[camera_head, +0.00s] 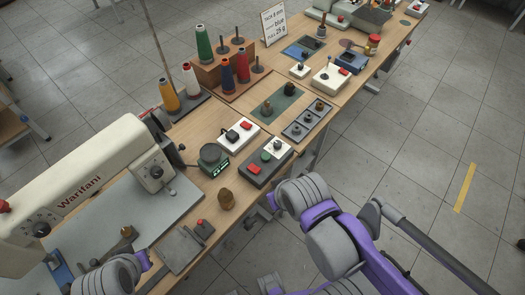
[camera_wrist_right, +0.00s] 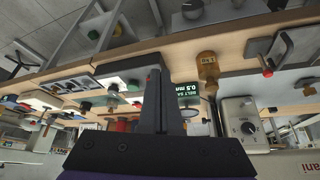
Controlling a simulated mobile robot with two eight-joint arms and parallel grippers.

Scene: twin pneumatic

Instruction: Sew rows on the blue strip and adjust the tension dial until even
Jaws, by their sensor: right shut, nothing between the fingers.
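The cream sewing machine (camera_head: 80,195) marked "Warifani" stands at the left. A round black dial (camera_head: 157,171) sits on its grey head plate, and it also shows in the right wrist view (camera_wrist_right: 248,128). A small blue piece (camera_head: 61,271), possibly the strip, lies at the lower left of the machine bed, partly hidden by my left arm. My left gripper's fingers are not visible. My right gripper (camera_wrist_right: 154,82) is shut and empty, below the bench edge in the right wrist view. In the head view my right forearm hides its fingers.
A dark gauge (camera_head: 213,160) with a green display, a brown knob-like object (camera_head: 226,199) and a button box (camera_head: 267,164) stand along the front edge. Thread spools (camera_head: 203,45) stand behind. A sign (camera_head: 274,25) stands further back. Bare floor lies right.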

